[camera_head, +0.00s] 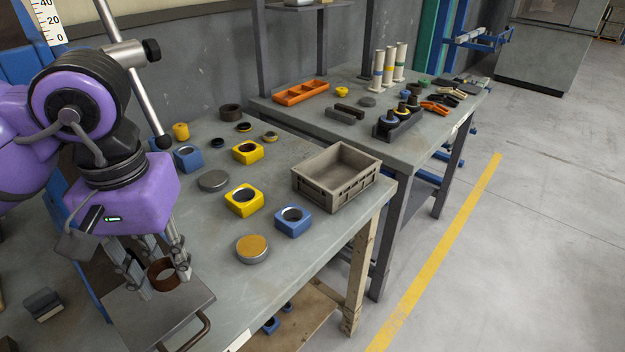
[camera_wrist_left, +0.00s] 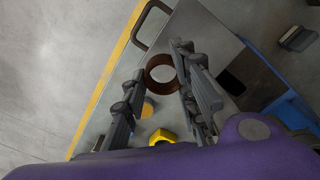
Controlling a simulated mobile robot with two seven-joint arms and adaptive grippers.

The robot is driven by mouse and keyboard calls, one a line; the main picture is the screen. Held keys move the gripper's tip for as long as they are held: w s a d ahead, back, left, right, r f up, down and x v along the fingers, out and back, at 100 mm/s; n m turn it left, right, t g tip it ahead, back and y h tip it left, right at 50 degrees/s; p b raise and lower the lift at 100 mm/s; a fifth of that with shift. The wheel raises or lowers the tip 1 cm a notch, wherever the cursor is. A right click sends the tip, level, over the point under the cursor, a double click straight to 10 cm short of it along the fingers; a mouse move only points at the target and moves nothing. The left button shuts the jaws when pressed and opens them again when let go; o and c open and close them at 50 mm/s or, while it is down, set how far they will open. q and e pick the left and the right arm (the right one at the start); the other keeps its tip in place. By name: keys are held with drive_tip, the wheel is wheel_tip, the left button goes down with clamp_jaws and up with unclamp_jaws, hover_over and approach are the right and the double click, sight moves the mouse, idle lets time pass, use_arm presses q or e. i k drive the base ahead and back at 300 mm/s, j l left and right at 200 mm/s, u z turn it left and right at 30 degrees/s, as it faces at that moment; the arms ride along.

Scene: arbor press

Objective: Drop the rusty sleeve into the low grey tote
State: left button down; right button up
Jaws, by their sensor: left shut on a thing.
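The rusty sleeve (camera_head: 166,282), a short brown ring, is held between the fingers of my left gripper (camera_head: 167,283) at lower left, over or on a grey metal plate with a handle (camera_head: 185,307). I cannot tell whether it touches the plate. In the left wrist view the sleeve (camera_wrist_left: 151,84) shows as an open ring between the fingertips of the left gripper (camera_wrist_left: 161,72). The low grey tote (camera_head: 345,192) stands at the right end of the near table, apart from the gripper. The part of its inside that shows is empty. My right gripper is not in view.
Yellow blocks (camera_head: 244,201) and blue blocks (camera_head: 293,221) with bores, plus round discs (camera_head: 252,249), stand on the table (camera_head: 300,262) between gripper and tote. A dark brown ring (camera_head: 231,112) lies at the back. A second table (camera_head: 420,146) holds an orange tray (camera_head: 301,93).

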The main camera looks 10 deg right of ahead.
sight(329, 184)
drive_tip(key=u, duration=0.5)
drive_tip(key=l+u, duration=0.1)
drive_tip(key=u, duration=0.35)
drive_tip(key=l+u, duration=0.1)
drive_tip(key=u, duration=0.4)
drive_tip(key=i+l+u, duration=0.1)
drive_tip(key=u, duration=0.9)
drive_tip(key=l+u, duration=0.1)
drive_tip(key=u, duration=0.35)
drive_tip(key=k+l+u, duration=0.1)
drive_tip(key=u, duration=0.3)
drive_tip(key=k+u, duration=0.1)
drive_tip(key=u, duration=0.25)
drive_tip(key=k+l+u, duration=0.1)
drive_tip(key=u, duration=0.3)
drive_tip(key=k+z, duration=0.3)
drive_tip(key=z, duration=0.2)
drive_tip(key=k+l+z, duration=0.1)
drive_tip(key=k+z, duration=0.25)
drive_tip(key=z, duration=0.6)
drive_tip(key=l+z, duration=0.1)
drive_tip(key=z, duration=0.4)
drive_tip(key=k+l+z, duration=0.1)
drive_tip(key=z, duration=0.35)
drive_tip(key=l+z, duration=0.1)
drive_tip(key=z, duration=0.8)
drive_tip(key=l+z, duration=0.1)
drive_tip(key=z, duration=0.85)
drive_tip(key=i+l, duration=0.05)
drive_tip(key=i, duration=0.05)
